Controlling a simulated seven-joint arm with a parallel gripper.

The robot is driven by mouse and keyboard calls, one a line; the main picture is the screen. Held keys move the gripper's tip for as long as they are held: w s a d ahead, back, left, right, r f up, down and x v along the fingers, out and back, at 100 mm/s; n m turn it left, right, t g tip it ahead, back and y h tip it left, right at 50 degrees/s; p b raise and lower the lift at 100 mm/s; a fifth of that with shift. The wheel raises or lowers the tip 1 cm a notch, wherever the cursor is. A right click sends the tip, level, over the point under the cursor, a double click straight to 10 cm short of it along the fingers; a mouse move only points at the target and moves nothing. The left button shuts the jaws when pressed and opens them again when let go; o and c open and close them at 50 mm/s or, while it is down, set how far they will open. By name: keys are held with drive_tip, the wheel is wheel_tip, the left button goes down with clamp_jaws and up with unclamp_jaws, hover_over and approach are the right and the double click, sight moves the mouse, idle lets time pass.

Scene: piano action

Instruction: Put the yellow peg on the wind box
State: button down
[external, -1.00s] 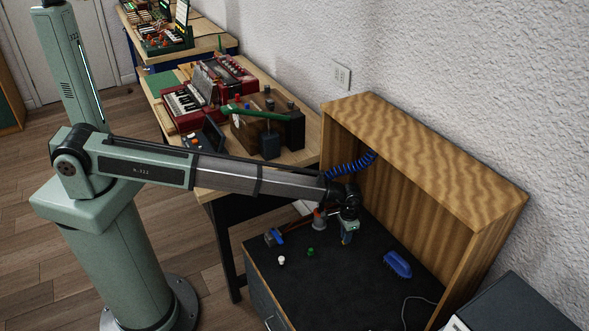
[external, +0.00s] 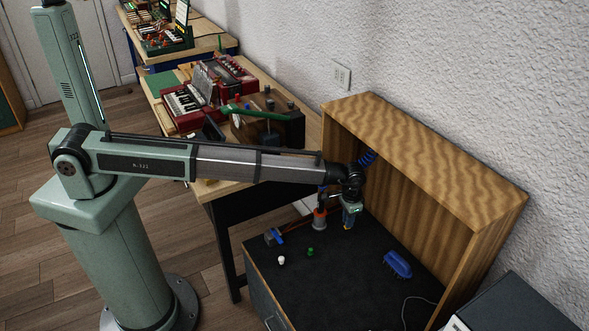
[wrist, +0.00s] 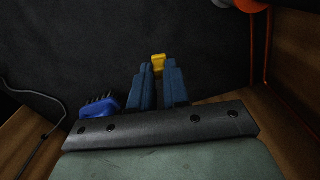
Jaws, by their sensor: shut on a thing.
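My gripper (external: 348,226) is above the dark top of the cabinet, in front of the open wooden cubby. In the wrist view, my gripper's blue fingers (wrist: 158,76) are shut on the yellow peg (wrist: 158,62), whose end sticks out past the fingertips. In the external view the peg is mostly hidden by the fingers. A brown wooden box (external: 282,133) with a green lever stands on the bench behind my arm. It may be the wind box, but I cannot tell for sure. My arm hides part of its front.
A white peg (external: 281,260), a green peg (external: 310,252) and a blue brush (external: 397,264) lie on the dark top (external: 345,290). An orange and grey item (external: 319,218) stands left of my gripper. The wooden cubby (external: 430,150) rises behind. A red accordion (external: 190,100) sits on the bench.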

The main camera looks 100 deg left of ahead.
drive_tip(key=shift+r, duration=0.8)
drive_tip(key=s+d+r+m, duration=0.35)
drive_tip(key=d+r, duration=0.25)
drive_tip(key=r, duration=0.5)
drive_tip(key=s+d+r+m, duration=0.2)
drive_tip(key=s+d+r, duration=0.35)
drive_tip(key=r, duration=0.55)
drive_tip(key=s+d+r+m, duration=0.35)
drive_tip(key=d+r, duration=0.25)
drive_tip(key=r, duration=0.5)
drive_tip(key=s+a+r+n, duration=0.1)
drive_tip(key=s+a+n, duration=0.1)
drive_tip(key=s+a, duration=0.5)
drive_tip(key=s+a+r+n, duration=0.1)
drive_tip(key=s+a+n, duration=0.1)
drive_tip(key=a, duration=0.8)
drive_tip(key=s+a+r+n, duration=0.2)
drive_tip(key=s+a, duration=0.3)
drive_tip(key=a, duration=0.4)
drive_tip(key=s+a+n, duration=0.8)
drive_tip(key=s+a, duration=0.8)
drive_tip(key=s, duration=0.4)
drive_tip(key=shift+s+d+f+n, duration=0.15)
drive_tip(key=shift+f+n, duration=0.4)
drive_tip(key=shift+f, duration=1.45)
drive_tip(key=shift+d+f+n, duration=0.1)
drive_tip(key=shift+f+n, duration=0.45)
drive_tip(key=shift+f, duration=1.4)
